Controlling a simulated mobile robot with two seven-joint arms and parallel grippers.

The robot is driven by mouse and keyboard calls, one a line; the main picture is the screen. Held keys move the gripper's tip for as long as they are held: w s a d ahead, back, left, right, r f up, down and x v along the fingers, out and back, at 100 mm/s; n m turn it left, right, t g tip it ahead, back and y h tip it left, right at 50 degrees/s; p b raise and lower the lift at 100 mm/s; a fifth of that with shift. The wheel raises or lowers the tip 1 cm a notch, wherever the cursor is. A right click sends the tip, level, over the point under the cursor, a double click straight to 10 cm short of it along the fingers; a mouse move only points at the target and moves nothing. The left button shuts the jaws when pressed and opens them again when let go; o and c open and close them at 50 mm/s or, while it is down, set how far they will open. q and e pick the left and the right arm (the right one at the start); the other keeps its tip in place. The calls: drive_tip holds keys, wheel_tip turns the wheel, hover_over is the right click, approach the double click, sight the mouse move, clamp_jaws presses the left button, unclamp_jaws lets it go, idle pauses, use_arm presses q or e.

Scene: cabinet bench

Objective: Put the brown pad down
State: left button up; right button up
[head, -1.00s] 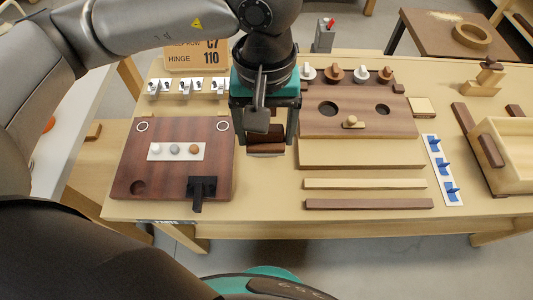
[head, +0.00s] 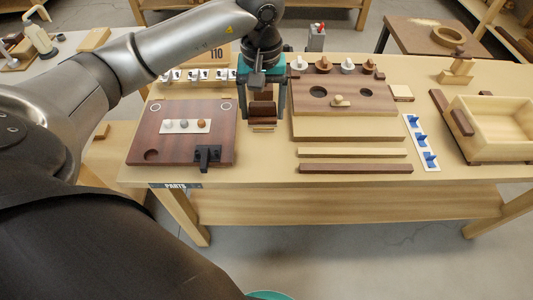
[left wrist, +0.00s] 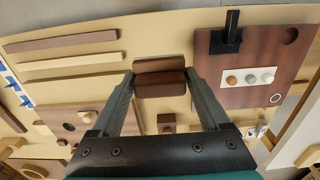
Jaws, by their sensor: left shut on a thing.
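My left gripper (head: 262,113) is shut on a brown pad (head: 262,109), which lies crosswise between its two fingers. In the left wrist view the pad (left wrist: 160,85) spans the gap between the fingertips (left wrist: 161,76). A second brown strip (left wrist: 160,64) shows just beyond it. The gripper points down over the gap between the dark board on the left and the brown board on the right. A thin pale edge and a dark edge show just below the pad; I cannot tell whether the pad touches what is under it. My right gripper is not in view.
The dark board (head: 167,143) carries a white strip of round pieces and a black clamp (head: 208,154). The brown board (head: 343,107) with dark holes is close on the right. Two bars (head: 355,168) lie in front of it. An open wooden box (head: 495,150) stands far right.

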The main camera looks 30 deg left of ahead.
use_arm(q)
drive_tip(key=b, duration=0.1)
hover_over(264, 159)
wheel_tip(264, 159, down, 10)
drive_tip(key=shift+f, duration=0.6)
wheel_tip(264, 159, down, 4)
drive_tip(key=shift+b, duration=0.6)
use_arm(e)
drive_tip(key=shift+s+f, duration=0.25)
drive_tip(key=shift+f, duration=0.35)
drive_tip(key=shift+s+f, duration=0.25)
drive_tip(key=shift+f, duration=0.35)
use_arm(q)
drive_tip(key=shift+f, duration=0.15)
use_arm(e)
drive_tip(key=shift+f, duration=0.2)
use_arm(q)
drive_tip(key=o, duration=1.1)
drive_tip(key=shift+c, duration=0.2)
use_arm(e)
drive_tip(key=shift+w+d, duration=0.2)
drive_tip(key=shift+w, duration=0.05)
use_arm(q)
drive_tip(key=shift+r, duration=0.2)
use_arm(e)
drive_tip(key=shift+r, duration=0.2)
